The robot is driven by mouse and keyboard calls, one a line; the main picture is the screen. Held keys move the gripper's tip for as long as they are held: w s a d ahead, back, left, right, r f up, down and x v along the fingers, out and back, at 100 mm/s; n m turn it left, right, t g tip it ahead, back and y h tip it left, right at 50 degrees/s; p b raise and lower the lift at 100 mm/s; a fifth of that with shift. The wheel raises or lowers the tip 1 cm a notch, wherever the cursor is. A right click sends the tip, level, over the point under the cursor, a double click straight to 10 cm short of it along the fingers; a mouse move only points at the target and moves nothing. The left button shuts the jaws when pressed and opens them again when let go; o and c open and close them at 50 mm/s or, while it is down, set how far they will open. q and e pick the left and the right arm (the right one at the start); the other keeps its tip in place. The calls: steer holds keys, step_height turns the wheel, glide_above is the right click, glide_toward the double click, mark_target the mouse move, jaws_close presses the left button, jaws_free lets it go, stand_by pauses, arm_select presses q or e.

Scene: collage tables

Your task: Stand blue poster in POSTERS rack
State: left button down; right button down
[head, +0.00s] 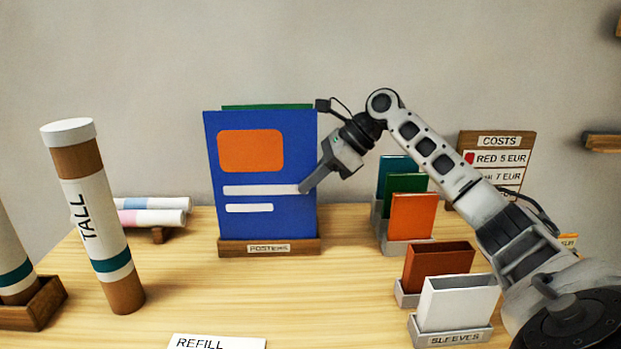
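The blue poster (264,180), with an orange block and two white bars, stands upright at the wooden POSTERS rack (228,248). Its lower edge is hidden behind the rack's labelled front. A green poster (268,107) shows as a thin strip behind its top. My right gripper (308,186) reaches in from the right at the blue poster's right edge. One finger lies in front of the poster face near the long white bar. The other finger is hidden, so I cannot tell whether the gripper is closed on the poster. My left gripper is not in view.
A TALL tube (97,215) stands at left beside a wooden tray (42,305). Rolled tubes (150,217) lie behind it. A REFILL card (218,342) lies in front.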

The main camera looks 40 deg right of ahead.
steer(key=shift+f, duration=0.9)
steer(key=c, duration=1.6)
jaws_free()
steer(key=shift+o, duration=0.2)
steer(key=v, duration=1.6)
steer(key=shift+s+f, duration=0.1)
